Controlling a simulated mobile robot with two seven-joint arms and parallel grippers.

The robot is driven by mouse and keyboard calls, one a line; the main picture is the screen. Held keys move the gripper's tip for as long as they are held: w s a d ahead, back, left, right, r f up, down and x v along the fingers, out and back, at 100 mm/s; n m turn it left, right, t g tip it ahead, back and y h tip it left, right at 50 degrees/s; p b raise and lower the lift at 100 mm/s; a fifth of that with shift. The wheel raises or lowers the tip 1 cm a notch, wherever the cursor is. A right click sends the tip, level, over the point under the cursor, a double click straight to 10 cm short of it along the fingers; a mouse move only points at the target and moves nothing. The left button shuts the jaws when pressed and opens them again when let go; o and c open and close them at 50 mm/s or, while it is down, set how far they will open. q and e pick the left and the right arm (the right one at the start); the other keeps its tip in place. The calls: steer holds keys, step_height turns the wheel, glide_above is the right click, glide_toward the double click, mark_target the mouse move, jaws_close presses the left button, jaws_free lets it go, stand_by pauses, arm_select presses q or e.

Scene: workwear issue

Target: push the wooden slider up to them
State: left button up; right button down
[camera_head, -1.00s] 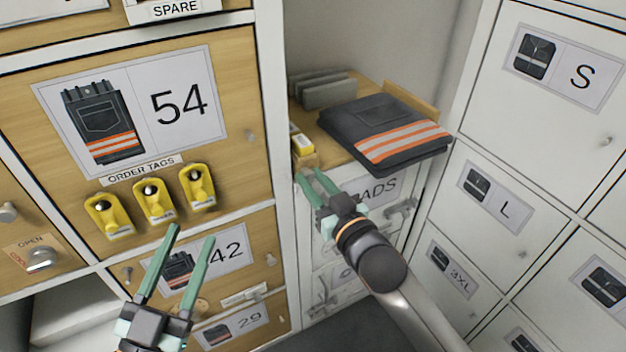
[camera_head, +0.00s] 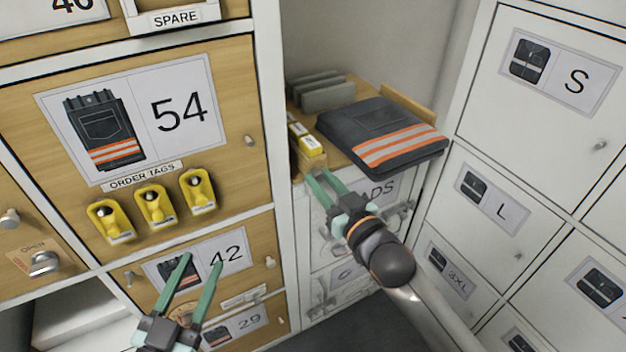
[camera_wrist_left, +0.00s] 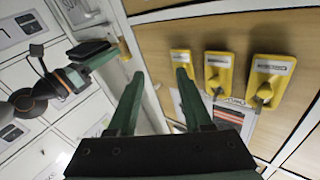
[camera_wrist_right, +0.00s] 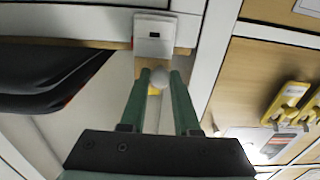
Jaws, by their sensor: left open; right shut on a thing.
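A light wooden block, apparently the slider (camera_head: 308,166), sits at the front left edge of the wooden shelf top. In the right wrist view, its wooden face (camera_wrist_right: 153,66) shows behind a pale round knob (camera_wrist_right: 160,78). My right gripper (camera_head: 318,178) is shut on this knob, with a finger on each side. Small yellow-and-white boxes (camera_head: 312,145) stand in a row just behind the block; I cannot tell whether they touch it. My left gripper (camera_head: 202,258) is open and empty in front of the 42 door, below the yellow tag holders.
Folded dark trousers (camera_head: 382,135) with orange stripes lie right of the boxes. Grey upright pads (camera_head: 328,92) stand at the back. Yellow order-tag holders (camera_head: 154,205) jut from the 54 door. White lockers (camera_head: 540,100) line the right side.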

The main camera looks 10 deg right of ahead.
arm_select(q)
step_height(320, 180, down, 12)
steer(key=s+n+g+y+p, duration=0.1)
steer(key=s+n+g, duration=0.1)
steer(key=g, duration=0.3)
steer(key=shift+s+a+y+p, duration=0.15)
steer(key=shift+s+y+p, duration=0.15)
steer(key=shift+y+p, duration=0.1)
arm_select(e)
steer(key=d, duration=0.1)
steer(key=w+d, duration=0.1)
steer(key=d, duration=0.1)
steer(key=w+d, duration=0.1)
steer(key=d, duration=0.1)
steer(key=shift+w+d, duration=0.15)
steer(key=shift+d, duration=0.05)
steer(key=c, duration=0.6)
jaws_free()
steer(key=shift+c, duration=0.2)
arm_select(q)
steer(key=shift+r, duration=0.1)
arm_select(e)
steer(key=shift+a, duration=0.1)
